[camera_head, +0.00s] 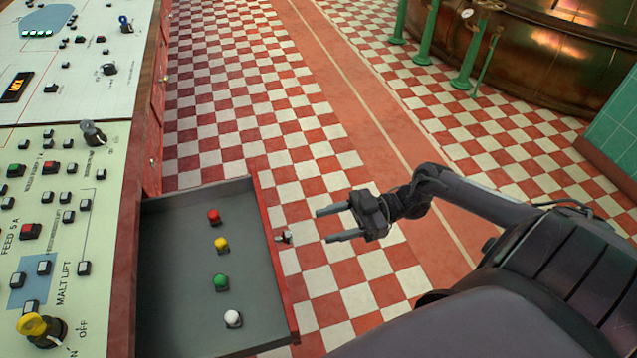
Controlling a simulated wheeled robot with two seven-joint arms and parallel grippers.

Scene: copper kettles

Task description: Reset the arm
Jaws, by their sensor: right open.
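My right gripper (325,225) is open and empty. Its two fingers point left, just to the right of the knob (285,238) on the front of an open drawer (175,240). The fingers look apart from the knob. My right arm comes in from the right side and is bent at the elbow. My left gripper does not show.
The drawer holds a red (214,216), a yellow (221,244), a green (221,282) and a white button (233,318). A control panel (110,200) stands at left. A copper kettle (560,50) and green posts (471,60) stand at upper right. Checkered floor between is clear.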

